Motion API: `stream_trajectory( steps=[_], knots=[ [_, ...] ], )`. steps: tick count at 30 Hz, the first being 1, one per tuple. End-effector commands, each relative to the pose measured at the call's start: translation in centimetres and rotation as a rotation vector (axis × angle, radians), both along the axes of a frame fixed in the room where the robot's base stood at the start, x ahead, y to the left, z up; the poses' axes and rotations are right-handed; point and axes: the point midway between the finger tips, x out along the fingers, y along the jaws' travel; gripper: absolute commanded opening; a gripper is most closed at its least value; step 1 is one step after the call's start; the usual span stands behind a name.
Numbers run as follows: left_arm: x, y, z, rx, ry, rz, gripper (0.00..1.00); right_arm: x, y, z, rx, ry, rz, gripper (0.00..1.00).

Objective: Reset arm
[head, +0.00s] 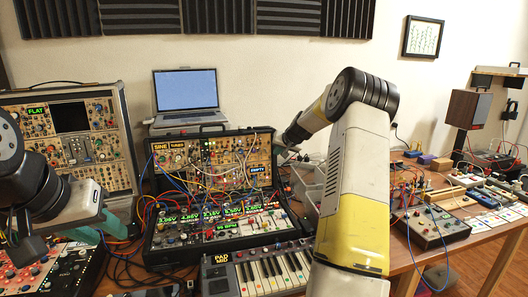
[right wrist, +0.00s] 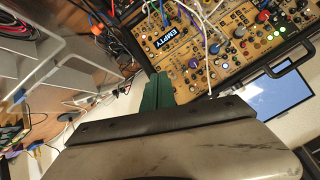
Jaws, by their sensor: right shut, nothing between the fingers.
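My right arm reaches up through the middle of the head view and bends left. Its gripper (head: 281,148) is beside the right end of the modular synth case (head: 200,133) and is partly hidden by the arm. In the right wrist view the green fingers (right wrist: 157,91) are together, with nothing between them, in front of the case's panel and its "EMPTY" label (right wrist: 165,38). My left gripper (head: 112,226) is low at the left, its green part over cables beside the lower synth case (head: 172,240). The spacing of its fingers does not show.
A laptop (head: 186,90) stands behind the cases. A tall synth case (head: 75,135) is at left, a small keyboard (head: 262,274) in front. Patch cables hang around both grippers. At right a wooden table (head: 405,262) holds a knobbed box (head: 432,228) and small parts.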

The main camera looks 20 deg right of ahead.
Motion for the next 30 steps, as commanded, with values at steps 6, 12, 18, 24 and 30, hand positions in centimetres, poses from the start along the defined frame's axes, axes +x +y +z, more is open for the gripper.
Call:
stream_trajectory(
  steps=[6, 12, 18, 24, 30],
  knots=[
    [0.0, 0.0, 0.0, 0.0, 0.0, 0.0, 0.36, -0.2, 0.5, 0.5, -0.003, 0.001, 0.008, 0.0],
    [0.0, 0.0, 0.0, 0.0, 0.0, 0.0, 0.36, -4.3, 6.0, 5.2, -0.046, 0.034, 0.096, 0.0],
    [0.0, 0.0, 0.0, 0.0, 0.0, 0.0, 0.36, -13.8, 13.3, 10.7, -0.109, 0.102, 0.207, 0.0],
    [0.0, 0.0, 0.0, 0.0, 0.0, 0.0, 0.36, -25.1, 18.1, 13.3, -0.154, 0.167, 0.28, 0.0],
    [0.0, 0.0, 0.0, 0.0, 0.0, 0.0, 0.36, -36.8, 20.7, 12.9, -0.176, 0.221, 0.335, 0.0]
  ],
)
